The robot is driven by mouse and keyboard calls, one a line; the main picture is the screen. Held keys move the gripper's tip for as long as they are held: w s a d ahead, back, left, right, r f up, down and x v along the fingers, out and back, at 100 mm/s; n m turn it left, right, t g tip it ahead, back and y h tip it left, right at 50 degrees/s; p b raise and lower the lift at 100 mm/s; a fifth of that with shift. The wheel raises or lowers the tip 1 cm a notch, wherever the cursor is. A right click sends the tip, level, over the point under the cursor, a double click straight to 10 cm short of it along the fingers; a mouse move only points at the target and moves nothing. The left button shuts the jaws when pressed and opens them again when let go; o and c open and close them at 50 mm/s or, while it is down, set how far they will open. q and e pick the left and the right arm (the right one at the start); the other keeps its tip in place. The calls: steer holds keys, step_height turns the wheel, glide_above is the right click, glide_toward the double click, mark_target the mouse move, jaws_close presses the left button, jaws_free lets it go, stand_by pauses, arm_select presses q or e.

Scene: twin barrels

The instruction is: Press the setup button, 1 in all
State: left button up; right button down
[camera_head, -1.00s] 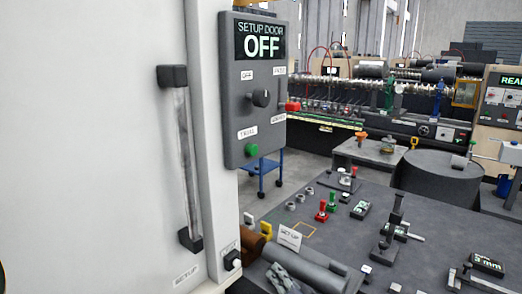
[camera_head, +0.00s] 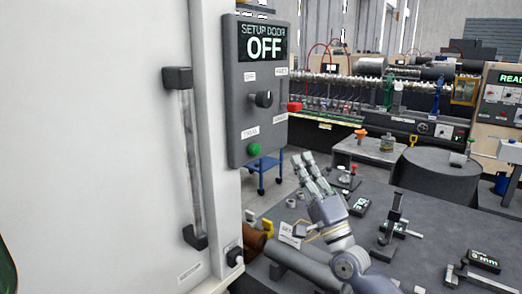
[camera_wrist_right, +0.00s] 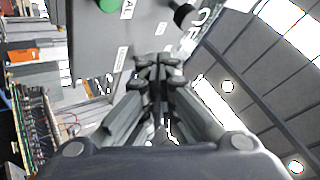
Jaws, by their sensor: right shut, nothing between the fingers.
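A dark grey panel (camera_head: 238,100) reads "SETUP DOOR OFF" on its screen. It carries a black knob (camera_head: 263,98), a green button (camera_head: 254,149) low down and a red button (camera_head: 294,107) at its right edge. A small round button (camera_head: 236,257) sits low beside the white door; its label is too small to read. My right gripper (camera_head: 303,161) is shut and empty, pointing up, right of the green button and apart from it in the picture. In the right wrist view the shut fingers (camera_wrist_right: 160,68) point toward the panel (camera_wrist_right: 90,42), with the green button (camera_wrist_right: 108,4) at the top edge.
The white door (camera_head: 90,130) with a vertical handle (camera_head: 191,160) fills the left. A dark table (camera_head: 430,225) with gauges and small tools spreads under and right of my right arm. A grey cylinder (camera_head: 300,266) lies at its front. A blue cart (camera_head: 263,172) stands behind the panel.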

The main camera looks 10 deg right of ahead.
mark_target(255, 149)
steer(key=shift+w, duration=0.1)
stand_by(0.3)
steer(key=w+a+b, duration=0.2)
steer(key=w+a, duration=0.3)
steer(key=w, duration=0.2)
steer(key=shift+a+b, duration=0.25)
steer(key=shift+b, duration=0.05)
stand_by(1.3)
steer(key=shift+w+a+b, duration=0.25)
steer(key=shift+b, duration=0.05)
steer(key=shift+w+a+r+b, duration=0.1)
steer(key=shift+w+a+b, duration=0.25)
steer(key=shift+w+b, duration=0.15)
stand_by(1.1)
steer(key=shift+s, duration=0.1)
steer(key=shift+s+d+p, duration=0.4)
steer(key=shift+s+d, duration=0.15)
steer(key=shift+s, duration=0.2)
